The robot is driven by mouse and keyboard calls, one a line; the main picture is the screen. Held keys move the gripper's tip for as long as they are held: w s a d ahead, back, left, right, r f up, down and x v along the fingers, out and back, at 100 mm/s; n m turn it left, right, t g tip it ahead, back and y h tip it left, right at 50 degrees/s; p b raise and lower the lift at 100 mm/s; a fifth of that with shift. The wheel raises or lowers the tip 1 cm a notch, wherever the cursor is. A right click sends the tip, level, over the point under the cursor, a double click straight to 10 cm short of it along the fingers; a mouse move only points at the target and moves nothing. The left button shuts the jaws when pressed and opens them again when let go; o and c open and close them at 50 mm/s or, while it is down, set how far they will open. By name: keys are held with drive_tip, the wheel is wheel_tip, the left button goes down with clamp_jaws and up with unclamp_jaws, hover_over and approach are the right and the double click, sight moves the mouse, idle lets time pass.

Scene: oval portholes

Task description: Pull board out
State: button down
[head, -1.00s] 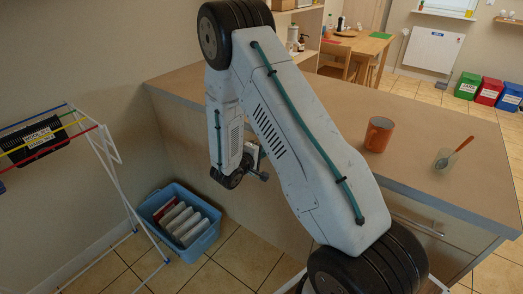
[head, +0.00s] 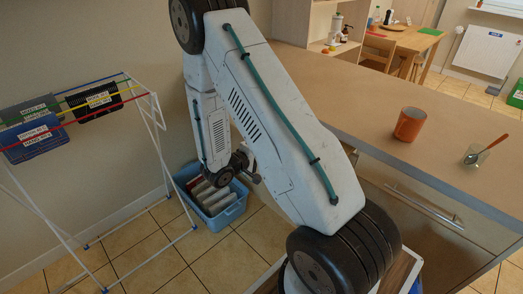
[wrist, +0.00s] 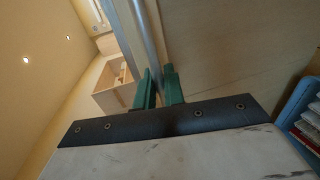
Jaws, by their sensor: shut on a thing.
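My gripper (wrist: 158,88) shows in the wrist view with its two green fingers closed on a long, thin grey bar (wrist: 148,40). The bar runs away from the fingers toward the top of the wrist view, beside a pale wooden panel (wrist: 235,50). I cannot tell whether this bar is the board's edge or a handle on it. In the head view my forearm hangs down by the counter's end, and my fingers and what they hold are too small or hidden to make out. No board is clearly recognisable there.
A blue crate (head: 232,207) stands on the floor; a drying rack (head: 158,120) is at left. Tiled floor between them is free.

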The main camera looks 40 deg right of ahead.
drive_tip(key=c, duration=1.6)
unclamp_jaws()
drive_tip(key=shift+o, duration=0.2)
drive_tip(key=a+r, duration=0.1)
drive_tip(key=a, duration=0.6)
drive_tip(key=shift+a+r, duration=0.25)
drive_tip(key=shift+a, duration=0.15)
drive_tip(key=shift+s, duration=0.1)
